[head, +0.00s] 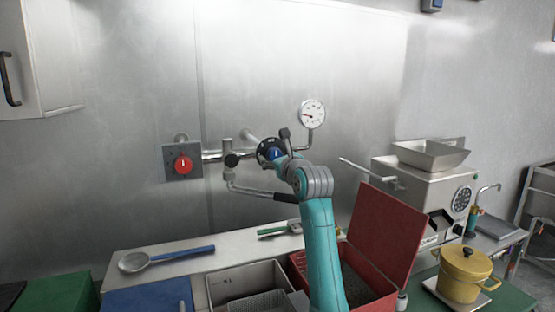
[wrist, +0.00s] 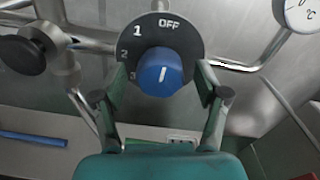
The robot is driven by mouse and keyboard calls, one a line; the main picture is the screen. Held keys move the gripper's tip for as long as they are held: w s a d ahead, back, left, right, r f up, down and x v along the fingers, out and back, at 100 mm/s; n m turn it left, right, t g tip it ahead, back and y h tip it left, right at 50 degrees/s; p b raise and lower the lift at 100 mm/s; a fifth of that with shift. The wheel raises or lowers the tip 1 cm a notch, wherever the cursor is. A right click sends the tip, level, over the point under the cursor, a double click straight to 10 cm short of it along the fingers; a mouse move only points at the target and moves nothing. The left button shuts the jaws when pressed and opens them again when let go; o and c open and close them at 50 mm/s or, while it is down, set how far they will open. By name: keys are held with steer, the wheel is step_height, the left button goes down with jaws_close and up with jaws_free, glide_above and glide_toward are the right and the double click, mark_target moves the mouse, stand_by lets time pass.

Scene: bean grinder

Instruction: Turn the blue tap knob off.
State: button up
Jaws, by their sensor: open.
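The blue tap knob (wrist: 158,72) sits in front of a black dial plate (wrist: 190,38) marked OFF, 1, 2 and 3 in the wrist view. A short white mark on the knob's face runs nearly upright, leaning slightly right at its top. My gripper (wrist: 162,84) is open, with one finger on each side of the knob; I cannot tell whether either finger touches it. In the head view the blue knob (head: 275,154) shows partly behind my gripper (head: 284,152), in front of the wall pipes.
Below are an open red box (head: 385,235), a metal bin (head: 245,280), a ladle (head: 165,258) and a yellow pot (head: 463,275).

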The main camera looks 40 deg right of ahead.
steer(key=v, duration=1.2)
stand_by(0.3)
